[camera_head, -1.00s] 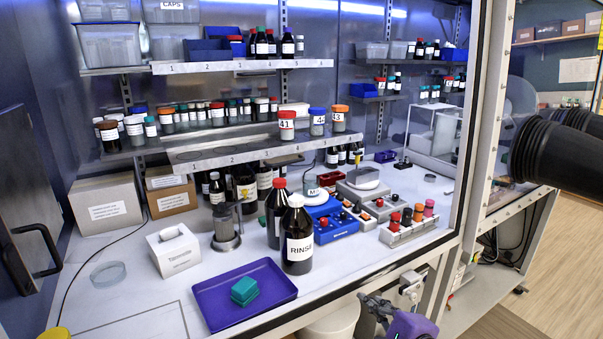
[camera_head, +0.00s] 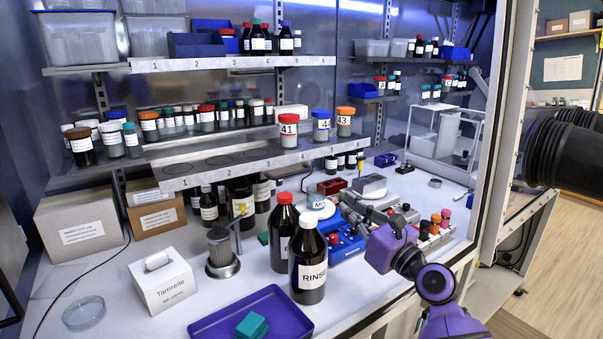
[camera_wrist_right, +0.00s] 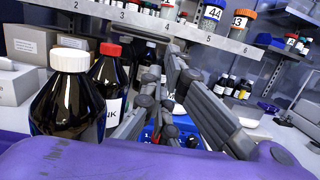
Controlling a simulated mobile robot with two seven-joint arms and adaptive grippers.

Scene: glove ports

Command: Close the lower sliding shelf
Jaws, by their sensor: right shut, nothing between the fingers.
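The lower sliding shelf (camera_head: 285,160), with numbered places on its front edge, stands pulled out in front of the row of small jars behind it. Jars 41 (camera_head: 289,131), 44 (camera_head: 321,126) and 43 (camera_head: 345,122) stand on its right part; its left places are empty. My right gripper (camera_head: 350,203) is shut and empty, below and in front of the shelf's right part, over the bench equipment. In the right wrist view the shut fingers (camera_wrist_right: 165,78) point towards the shelf edge (camera_wrist_right: 195,33), apparently apart from it. My left gripper is out of view.
The RINSE bottle (camera_head: 308,262) and a red-capped bottle (camera_head: 284,232) stand left of my right gripper. Blue equipment (camera_head: 346,246) lies under it. The upper shelf (camera_head: 230,63) is above. A purple tray (camera_head: 285,310) lies in front. Dark glove ports (camera_head: 565,150) are at right.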

